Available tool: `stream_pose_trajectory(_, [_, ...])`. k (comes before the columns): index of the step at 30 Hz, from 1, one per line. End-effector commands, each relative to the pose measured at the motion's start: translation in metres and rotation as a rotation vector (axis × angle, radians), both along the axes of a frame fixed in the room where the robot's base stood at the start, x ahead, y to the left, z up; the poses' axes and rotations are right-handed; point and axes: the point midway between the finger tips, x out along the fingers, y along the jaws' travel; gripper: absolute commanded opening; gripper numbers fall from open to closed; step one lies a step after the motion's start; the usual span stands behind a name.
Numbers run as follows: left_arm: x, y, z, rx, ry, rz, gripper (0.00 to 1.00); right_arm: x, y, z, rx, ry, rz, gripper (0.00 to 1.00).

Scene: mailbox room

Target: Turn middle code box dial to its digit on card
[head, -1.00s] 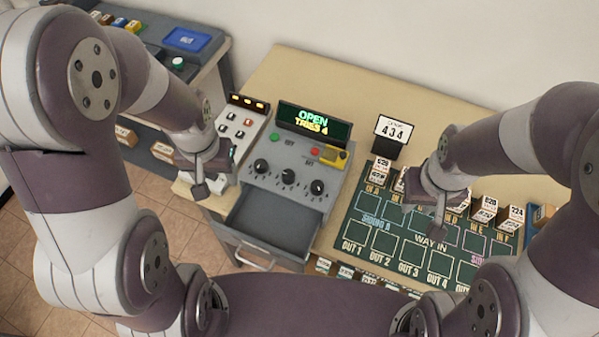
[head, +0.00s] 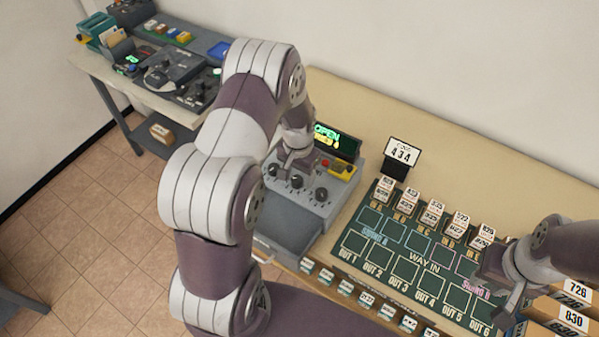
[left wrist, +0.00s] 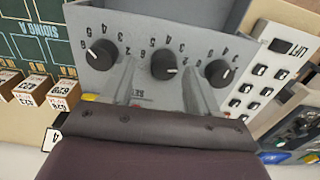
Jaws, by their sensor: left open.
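The grey code box (head: 330,207) has three black dials in a row. The middle dial (head: 296,182) sits centrally in the left wrist view (left wrist: 164,65), its white mark pointing right in that picture. My left gripper (head: 285,167) is over the dials. In the left wrist view its open fingers (left wrist: 163,88) lie on either side of the middle dial's line, with nothing between them; contact cannot be told. My right gripper (head: 503,288) is over the right end of the mat; its jaws are unclear.
The display (head: 336,140) reads OPEN, its lower line partly covered. The drawer (head: 288,222) below the box stands open. The dark mat (head: 400,262) with number blocks behind it lies to the right. Numbered boxes (head: 575,318) stand at the far right.

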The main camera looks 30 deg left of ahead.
Motion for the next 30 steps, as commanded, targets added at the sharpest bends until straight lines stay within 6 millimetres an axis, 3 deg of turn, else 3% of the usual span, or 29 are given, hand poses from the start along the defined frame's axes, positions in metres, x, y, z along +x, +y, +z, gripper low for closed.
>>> stream_pose_trajectory(4, [-0.0003,0.0001,-0.0108,0.000,0.000,0.001,0.60,0.0000,0.0000,0.0029,0.000,0.000,0.000,0.30])
stream_pose_trajectory(11, [0.0000,0.0002,-0.0122,0.000,-0.001,0.001,0.60,-0.0001,0.0001,0.0023,0.000,0.000,0.000,0.30])
stream_pose_trajectory(16, [0.0001,0.0001,-0.0119,0.000,-0.001,0.001,0.08,-0.0001,0.0000,0.0023,0.000,0.000,0.000,0.30])
stream_pose_trajectory(17, [0.0000,0.0000,-0.0119,0.000,-0.001,0.001,0.04,-0.0001,0.0000,0.0024,0.000,0.000,0.000,0.30])
stream_pose_trajectory(30, [0.0004,0.0001,-0.0121,0.000,-0.003,0.100,0.04,-0.0001,0.0000,0.0005,0.000,0.000,0.000,0.30])
